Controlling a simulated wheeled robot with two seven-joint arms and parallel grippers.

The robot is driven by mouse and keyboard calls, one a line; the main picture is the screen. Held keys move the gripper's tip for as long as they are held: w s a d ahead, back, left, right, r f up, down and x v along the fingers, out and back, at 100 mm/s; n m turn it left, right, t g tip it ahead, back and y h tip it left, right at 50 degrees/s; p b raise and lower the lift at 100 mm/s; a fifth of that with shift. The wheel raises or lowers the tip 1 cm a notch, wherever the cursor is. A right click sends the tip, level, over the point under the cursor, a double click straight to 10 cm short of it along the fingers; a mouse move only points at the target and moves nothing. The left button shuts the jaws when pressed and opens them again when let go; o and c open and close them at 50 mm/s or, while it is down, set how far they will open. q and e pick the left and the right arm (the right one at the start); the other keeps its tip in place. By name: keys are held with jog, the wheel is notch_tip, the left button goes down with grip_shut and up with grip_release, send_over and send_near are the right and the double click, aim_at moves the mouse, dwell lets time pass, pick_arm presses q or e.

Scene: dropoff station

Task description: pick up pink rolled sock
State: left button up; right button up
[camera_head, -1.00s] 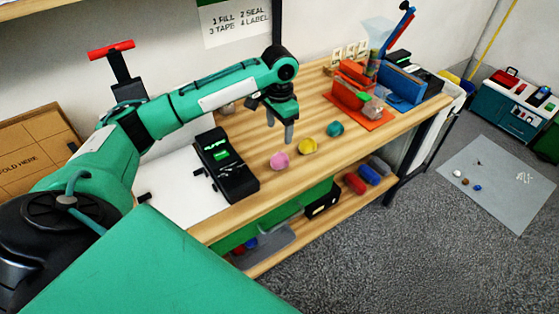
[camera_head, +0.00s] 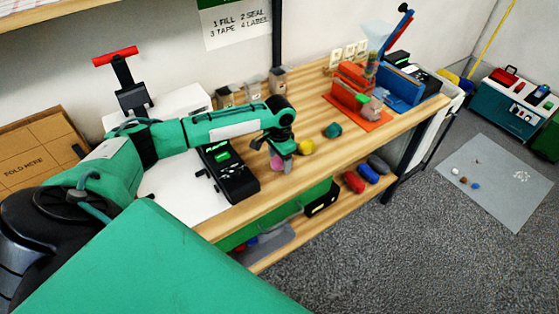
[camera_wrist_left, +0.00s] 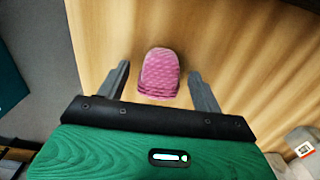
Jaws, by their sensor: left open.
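The pink rolled sock (camera_head: 276,163) is on the wooden table near its front edge, partly hidden behind my left gripper in the head view. In the left wrist view the pink rolled sock (camera_wrist_left: 159,74) lies between the two fingers. My left gripper (camera_head: 281,162) is open and lowered over the sock. In the left wrist view the left gripper (camera_wrist_left: 160,80) has one finger on each side, with a gap between each finger and the sock. My right gripper is not in view.
A yellow rolled sock (camera_head: 307,147) and a teal one (camera_head: 332,130) lie close by to the right. A black device (camera_head: 229,172) stands just left. An orange bin (camera_head: 352,84) and a blue bin (camera_head: 400,84) are at the far right of the table (camera_head: 395,118).

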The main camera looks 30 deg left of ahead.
pick_arm(q)
jog(key=shift+c, duration=0.5)
jog(key=c, duration=1)
jog(key=shift+o, duration=0.2)
